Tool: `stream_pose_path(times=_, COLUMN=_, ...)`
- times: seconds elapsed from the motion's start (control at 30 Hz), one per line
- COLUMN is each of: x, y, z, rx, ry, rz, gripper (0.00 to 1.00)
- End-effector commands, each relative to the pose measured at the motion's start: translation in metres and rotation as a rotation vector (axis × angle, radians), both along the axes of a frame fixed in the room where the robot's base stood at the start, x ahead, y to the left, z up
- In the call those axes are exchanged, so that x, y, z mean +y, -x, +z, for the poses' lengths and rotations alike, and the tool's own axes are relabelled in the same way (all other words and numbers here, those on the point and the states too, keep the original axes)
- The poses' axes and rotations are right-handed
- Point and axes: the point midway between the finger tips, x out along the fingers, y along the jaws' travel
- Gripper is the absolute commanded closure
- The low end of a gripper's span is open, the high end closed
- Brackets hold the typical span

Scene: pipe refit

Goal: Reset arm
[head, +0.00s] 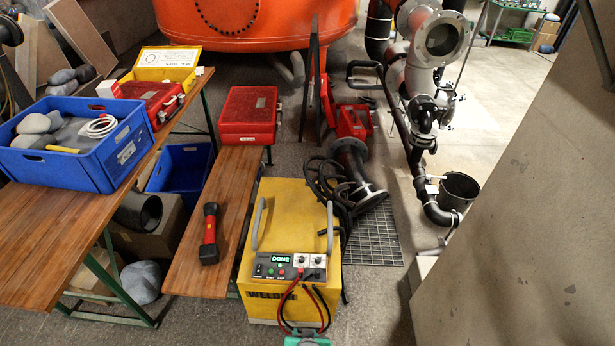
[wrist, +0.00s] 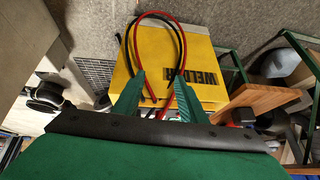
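My gripper (wrist: 162,92) shows in the wrist view as two green fingers standing well apart, with nothing held between them. Behind the fingers is the yellow welder (wrist: 150,68), with red and black cables looping up past the fingers. In the head view only a small green part of my gripper (head: 306,340) shows at the bottom edge, in front of the welder (head: 290,225). The welder's panel display (head: 282,260) reads DONE in green. Whether my gripper touches the cables cannot be told.
A red and black flashlight (head: 209,234) lies on the wooden bench (head: 190,275) left of the welder. A blue crate (head: 95,165) and red cases (head: 249,112) stand further left and back. Pipes (head: 402,120) and a black bucket (head: 457,190) are right; a grey wall (head: 530,220) closes the right side.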

Motion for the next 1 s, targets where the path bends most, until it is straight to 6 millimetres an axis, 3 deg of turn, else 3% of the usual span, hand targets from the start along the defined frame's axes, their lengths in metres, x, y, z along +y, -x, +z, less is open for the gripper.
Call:
stream_pose_path(times=0.03, x=0.002, y=0.017, z=0.001, rx=-0.029, ry=-0.001, rz=-0.002, gripper=0.62)
stream_pose_path(times=0.17, x=0.001, y=0.048, z=0.013, rx=-0.122, ry=0.003, rz=-0.011, gripper=0.62)
stream_pose_path(times=0.47, x=-0.002, y=0.117, z=0.069, rx=-0.334, ry=0.019, rz=-0.019, gripper=0.62)
stream_pose_path(times=0.8, x=-0.012, y=0.189, z=0.172, rx=-0.575, ry=0.052, rz=-0.017, gripper=0.62)
stream_pose_path(times=1.0, x=-0.017, y=0.219, z=0.238, rx=-0.703, ry=0.071, rz=-0.009, gripper=0.62)
